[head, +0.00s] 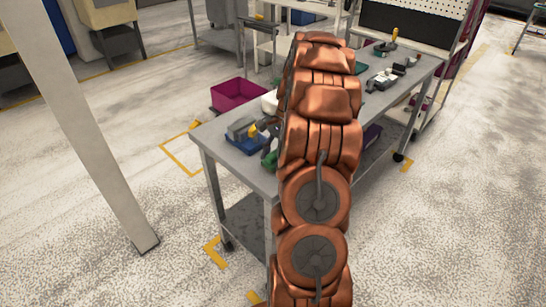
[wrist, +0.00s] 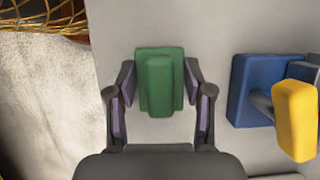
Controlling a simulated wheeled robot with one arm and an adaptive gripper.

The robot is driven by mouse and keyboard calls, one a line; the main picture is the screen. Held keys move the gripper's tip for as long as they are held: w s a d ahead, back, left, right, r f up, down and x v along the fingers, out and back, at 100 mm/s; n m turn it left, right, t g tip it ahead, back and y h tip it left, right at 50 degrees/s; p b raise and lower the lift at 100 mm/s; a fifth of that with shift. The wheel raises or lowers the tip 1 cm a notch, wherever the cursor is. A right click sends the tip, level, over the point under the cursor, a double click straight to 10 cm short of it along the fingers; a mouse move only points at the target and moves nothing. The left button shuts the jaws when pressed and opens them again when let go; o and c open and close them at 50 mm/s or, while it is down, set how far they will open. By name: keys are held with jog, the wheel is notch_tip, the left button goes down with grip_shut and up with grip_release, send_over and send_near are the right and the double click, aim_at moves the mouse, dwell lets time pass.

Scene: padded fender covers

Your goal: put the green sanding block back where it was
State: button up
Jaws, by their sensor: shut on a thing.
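The green sanding block (wrist: 160,62) is in the middle of the wrist view, between the two fingers of my gripper (wrist: 161,88). The fingers are shut on its two sides. The block has a wide flat base and a narrower raised grip. Part of it also shows in the head view (head: 270,160), beside my copper arm near the front left of the grey table (head: 205,137). My arm hides most of the gripper there. I cannot tell whether the block touches the tabletop.
A blue item (wrist: 250,90) with a yellow part (wrist: 295,120) lies just right of the block. The table's edge is close on the left, with floor beyond. Tools (head: 385,78) lie farther back on the table. A magenta bin (head: 238,93) is behind it.

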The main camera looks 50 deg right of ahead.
jog(key=shift+f, duration=0.7)
dwell(0.6)
jog(key=o, duration=1.2)
jog(key=v, duration=1.2)
